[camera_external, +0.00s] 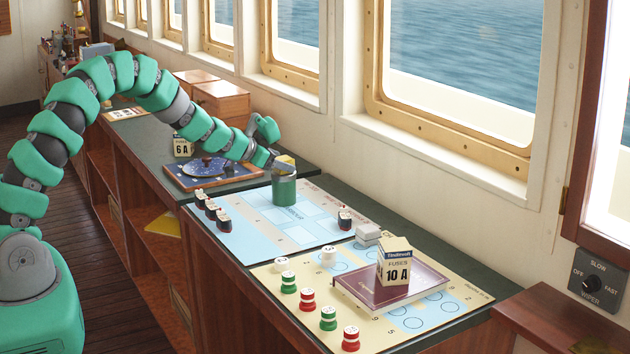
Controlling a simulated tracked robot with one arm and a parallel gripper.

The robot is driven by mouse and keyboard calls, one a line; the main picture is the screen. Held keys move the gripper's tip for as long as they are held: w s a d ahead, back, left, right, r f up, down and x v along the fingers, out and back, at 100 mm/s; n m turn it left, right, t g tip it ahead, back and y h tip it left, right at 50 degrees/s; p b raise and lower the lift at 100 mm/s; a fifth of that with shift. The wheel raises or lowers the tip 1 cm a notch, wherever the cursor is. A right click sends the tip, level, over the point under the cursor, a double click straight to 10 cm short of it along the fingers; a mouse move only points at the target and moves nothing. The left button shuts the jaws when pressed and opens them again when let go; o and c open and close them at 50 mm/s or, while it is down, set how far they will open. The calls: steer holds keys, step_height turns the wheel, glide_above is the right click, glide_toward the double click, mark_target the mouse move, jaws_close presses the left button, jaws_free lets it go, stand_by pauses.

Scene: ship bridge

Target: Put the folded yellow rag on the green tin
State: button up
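The green tin (284,192) stands upright on the light blue chart sheet, with a grey upper part. The small folded yellow rag (286,160) shows right at the top of the tin. I cannot tell whether it rests on the tin or is just above it. My gripper (276,162) reaches in from the left, at the rag's left side and right by the tin's top. Its fingers are small here and partly hidden, so I cannot tell whether they hold the rag.
Dark game pieces (212,213) stand at the blue sheet's left edge. A blue dial board (207,172) lies behind. Windows line the right side.

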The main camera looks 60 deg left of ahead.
steer(key=b+v, duration=0.2)
steer(key=v, duration=1)
stand_by(0.3)
steer(key=shift+r, duration=0.1)
steer(key=s+d+r, duration=0.1)
steer(key=d+r, duration=0.2)
steer(key=r, duration=0.7)
steer(key=s+d+r+t+y, duration=0.1)
steer(key=d+r, duration=0.3)
steer(key=r, duration=0.6)
steer(key=s+d+r, duration=0.1)
steer(key=d+r, duration=0.2)
steer(key=r, duration=0.6)
steer(key=s+d+r+t+h, duration=0.1)
steer(key=s+d+r, duration=0.6)
steer(key=r, duration=0.3)
steer(key=s+d+r+n+t+h, duration=0.1)
steer(key=s+d+r, duration=0.6)
steer(key=s+r, duration=0.3)
steer(key=shift+r, duration=0.7)
